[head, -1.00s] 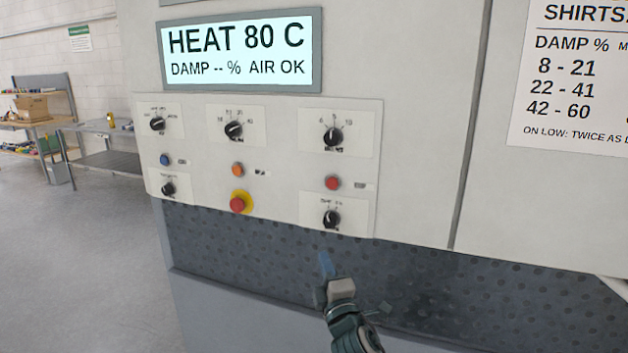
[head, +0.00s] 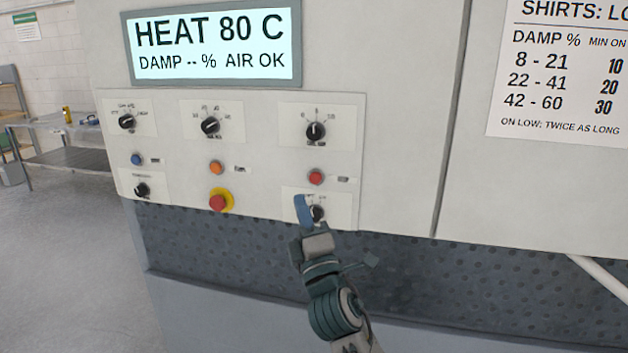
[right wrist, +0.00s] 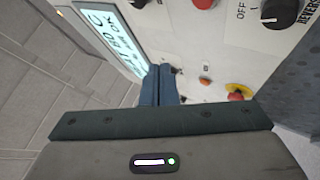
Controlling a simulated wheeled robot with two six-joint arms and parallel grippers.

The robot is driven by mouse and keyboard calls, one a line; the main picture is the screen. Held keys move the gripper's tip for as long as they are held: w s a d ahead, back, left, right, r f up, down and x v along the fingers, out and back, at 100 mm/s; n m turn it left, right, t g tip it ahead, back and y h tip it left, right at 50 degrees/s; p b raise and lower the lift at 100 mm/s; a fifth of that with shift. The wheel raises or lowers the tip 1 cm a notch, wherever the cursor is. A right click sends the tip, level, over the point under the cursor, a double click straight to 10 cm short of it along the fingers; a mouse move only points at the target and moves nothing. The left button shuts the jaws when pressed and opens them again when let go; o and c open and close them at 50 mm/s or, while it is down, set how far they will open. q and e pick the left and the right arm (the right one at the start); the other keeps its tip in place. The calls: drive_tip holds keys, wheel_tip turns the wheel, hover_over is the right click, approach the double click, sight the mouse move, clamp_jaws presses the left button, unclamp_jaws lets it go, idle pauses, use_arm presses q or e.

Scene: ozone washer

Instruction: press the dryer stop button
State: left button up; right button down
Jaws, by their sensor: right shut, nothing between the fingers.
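The dryer's control panel (head: 262,190) faces me. A plain red button (head: 316,177) with a small blurred label on its right sits in the right column; it also shows at the top edge of the right wrist view (right wrist: 204,4). A larger red mushroom button (head: 218,201) on a yellow ring sits lower in the middle column; it shows in the right wrist view too (right wrist: 236,93). My right gripper (head: 302,207) is shut and empty, its blue fingertips just below and left of the plain red button, partly covering the lower right dial (head: 318,213). My left gripper is out of view.
An orange button (head: 216,168), a blue button (head: 137,160) and several black dials surround the red buttons. A display (head: 214,48) reading HEAT 80 C is above. A printed chart (head: 560,70) hangs at right. Open floor (head: 60,270) lies at left.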

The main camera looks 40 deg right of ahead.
sight(315, 178)
drive_tip(key=shift+w+d+b, duration=0.8)
drive_tip(key=shift+w+d, duration=0.55)
drive_tip(key=shift+d, duration=0.25)
drive_tip(key=shift+w+d+b, duration=0.8)
drive_tip(key=shift+w+d, duration=0.55)
drive_tip(key=shift+d, duration=0.25)
drive_tip(key=shift+w+d, duration=0.1)
drive_tip(key=shift+d, duration=0.05)
drive_tip(key=shift+w+d, duration=0.2)
drive_tip(key=shift+w+d+b, duration=0.3)
drive_tip(key=shift+d, duration=0.05)
idle(0.4)
drive_tip(key=shift+a, duration=0.1)
drive_tip(key=shift+s+a+p, duration=0.3)
drive_tip(key=shift+s+a, duration=0.3)
idle(0.3)
